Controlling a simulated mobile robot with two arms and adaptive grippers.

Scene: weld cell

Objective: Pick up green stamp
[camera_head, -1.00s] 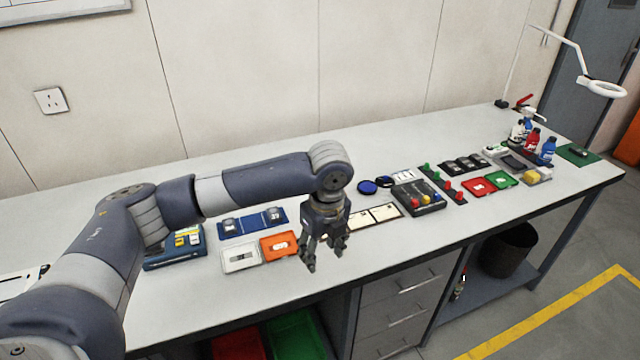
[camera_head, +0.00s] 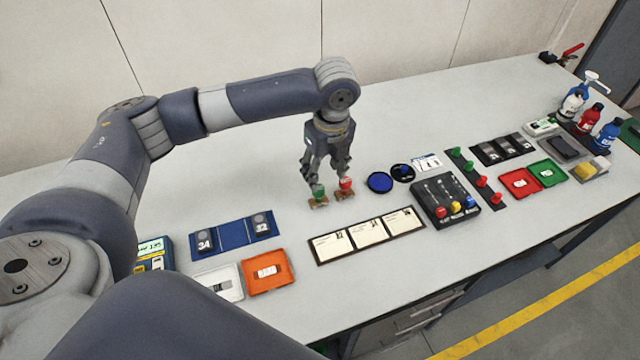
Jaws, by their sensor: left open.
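A green stamp (camera_head: 318,195) with a green handle and a brown base stands upright on the table (camera_head: 400,290), left of the middle of the view. A red stamp (camera_head: 345,188) with the same kind of base stands close to its right. My left gripper (camera_head: 326,170) points down with its fingers apart and empty. In the picture its fingertips lie just above and behind the two stamp handles; I cannot tell whether they touch. Both stamps show mostly uncovered. My right gripper is not in view.
A card tray (camera_head: 369,252) lies in front of the stamps, and a blue round pad (camera_head: 379,182) to their right. A dark rack (camera_head: 443,199) holds coloured knobs. A blue tray (camera_head: 233,239) and an orange tray (camera_head: 289,275) lie left. Bare table lies around the stamps.

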